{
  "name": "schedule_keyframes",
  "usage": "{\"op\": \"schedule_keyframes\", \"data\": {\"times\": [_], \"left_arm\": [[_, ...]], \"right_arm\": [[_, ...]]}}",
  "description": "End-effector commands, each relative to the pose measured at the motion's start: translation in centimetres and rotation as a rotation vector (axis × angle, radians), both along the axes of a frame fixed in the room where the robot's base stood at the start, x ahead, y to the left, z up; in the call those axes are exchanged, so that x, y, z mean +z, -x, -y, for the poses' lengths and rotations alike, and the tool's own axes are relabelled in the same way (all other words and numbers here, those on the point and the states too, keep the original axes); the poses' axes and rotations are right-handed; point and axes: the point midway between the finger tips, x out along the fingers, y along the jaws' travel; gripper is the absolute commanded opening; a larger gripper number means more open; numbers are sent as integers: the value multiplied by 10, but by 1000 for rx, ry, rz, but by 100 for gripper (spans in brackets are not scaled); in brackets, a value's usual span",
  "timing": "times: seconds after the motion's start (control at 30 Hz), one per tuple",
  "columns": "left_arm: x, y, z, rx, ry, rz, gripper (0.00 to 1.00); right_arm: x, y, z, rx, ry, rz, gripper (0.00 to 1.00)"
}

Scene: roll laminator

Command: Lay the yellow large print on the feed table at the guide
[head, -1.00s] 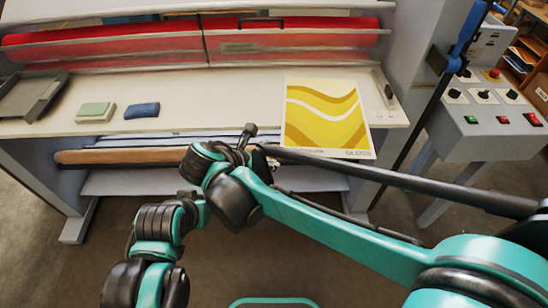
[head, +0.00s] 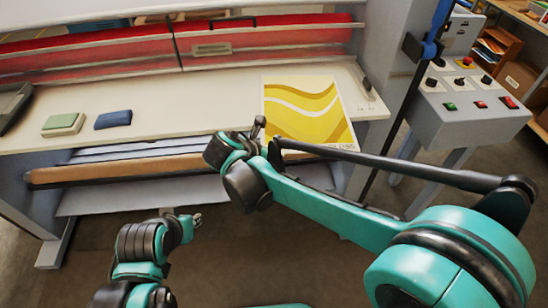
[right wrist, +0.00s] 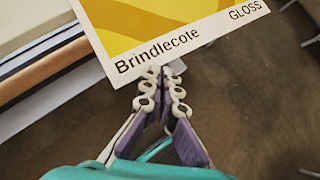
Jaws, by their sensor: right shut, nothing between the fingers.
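The yellow large print (head: 300,108), with wavy bands and a white border, lies flat at the right end of the cream feed table (head: 195,105). Its near edge sticks out past the table's front edge. A dark-knobbed fitting (head: 367,84), perhaps the guide, is just right of the print. In the right wrist view the print's lettered edge (right wrist: 190,52) hangs over the floor. My right gripper (right wrist: 163,74) is shut and empty at that edge; contact is unclear. In the head view my arm hides it. My left gripper (head: 192,220) is low, in front of the table, its jaws too small to read.
A green-topped block (head: 63,124) and a blue block (head: 113,119) lie on the table's left part. A dark tray (head: 12,104) is at far left. Red rollers (head: 120,66) run behind. A control box (head: 470,108) stands right. A brown roll (head: 120,168) lies below the table.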

Motion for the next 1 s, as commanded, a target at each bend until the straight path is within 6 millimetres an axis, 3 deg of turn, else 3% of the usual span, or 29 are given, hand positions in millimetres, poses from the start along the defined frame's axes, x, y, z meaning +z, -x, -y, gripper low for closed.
{"op": "schedule_keyframes", "data": {"times": [0.17, 0.57, 1.0], "left_arm": [[1, 0, 0, 0, 0, 0, 26], [14, 0, 0, 0, 0, 0, 26], [13, 0, 0, 0, 0, 0, 26]], "right_arm": [[0, -3, 3, -2, -1, 0, 0], [1, -58, 54, -3, 0, 0, 0], [0, -61, 57, 0, 0, 0, 0]]}}
